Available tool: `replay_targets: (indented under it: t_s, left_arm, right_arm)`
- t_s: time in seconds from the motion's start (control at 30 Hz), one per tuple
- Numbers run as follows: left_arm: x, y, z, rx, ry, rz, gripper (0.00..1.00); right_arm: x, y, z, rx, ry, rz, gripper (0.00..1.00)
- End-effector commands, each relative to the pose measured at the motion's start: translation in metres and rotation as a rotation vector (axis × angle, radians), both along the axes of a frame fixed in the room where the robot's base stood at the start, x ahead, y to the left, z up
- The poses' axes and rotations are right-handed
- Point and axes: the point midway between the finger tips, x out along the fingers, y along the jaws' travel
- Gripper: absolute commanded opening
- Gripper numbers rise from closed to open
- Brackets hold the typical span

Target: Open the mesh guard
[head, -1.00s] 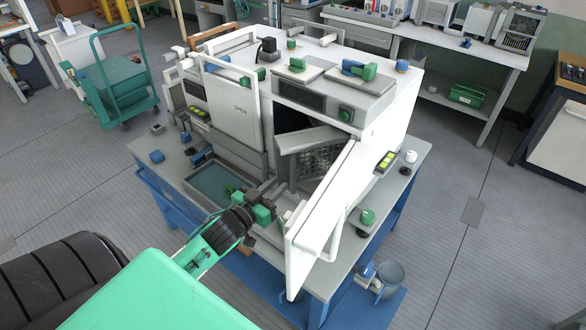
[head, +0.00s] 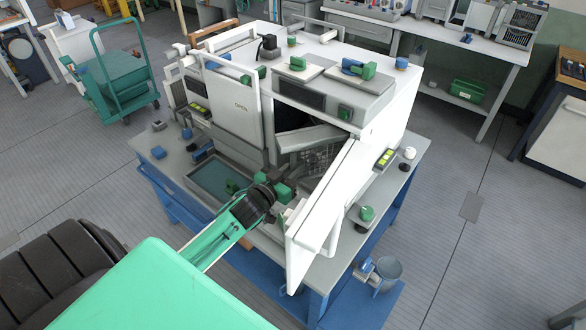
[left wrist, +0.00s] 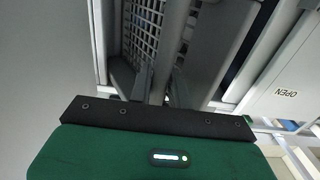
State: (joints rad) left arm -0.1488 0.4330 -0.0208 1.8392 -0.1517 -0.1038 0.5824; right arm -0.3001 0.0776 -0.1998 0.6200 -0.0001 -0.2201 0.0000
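The mesh guard (head: 318,160) is a grey-framed panel with a wire grid. It stands at a slant in the machine's opening, behind the white door (head: 325,205), which is swung out. My left gripper (head: 283,187) is at the guard's lower left side and hides part of it. In the left wrist view the guard's mesh (left wrist: 146,22) and grey frame are close ahead of my left gripper (left wrist: 163,85). The dark fingertips blend with the frame, so their gap and any contact are unclear. My right gripper is not in view.
The white machine stands on a grey-topped blue bench (head: 400,180). A panel marked OPEN (head: 232,105) is left of the opening, above a blue-green tray (head: 215,180). The white door closes in the space on the right of my gripper.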

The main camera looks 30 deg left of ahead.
Motion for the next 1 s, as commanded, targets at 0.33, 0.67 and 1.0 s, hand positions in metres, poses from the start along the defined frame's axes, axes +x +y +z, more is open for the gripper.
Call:
replay_targets:
  t_s: [0.33, 0.67, 1.0]
  left_arm:
    - [-0.002, -0.004, 0.001, -0.003, 0.000, 0.000, 0.00]
    - [-0.020, -0.051, 0.001, -0.006, 0.000, 0.000, 0.00]
    - [-0.024, -0.066, 0.000, 0.000, 0.000, -0.001, 0.00]
  right_arm:
    - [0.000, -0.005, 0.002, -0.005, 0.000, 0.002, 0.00]
    - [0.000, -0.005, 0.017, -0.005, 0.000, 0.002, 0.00]
    - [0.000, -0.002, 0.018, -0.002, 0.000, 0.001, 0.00]
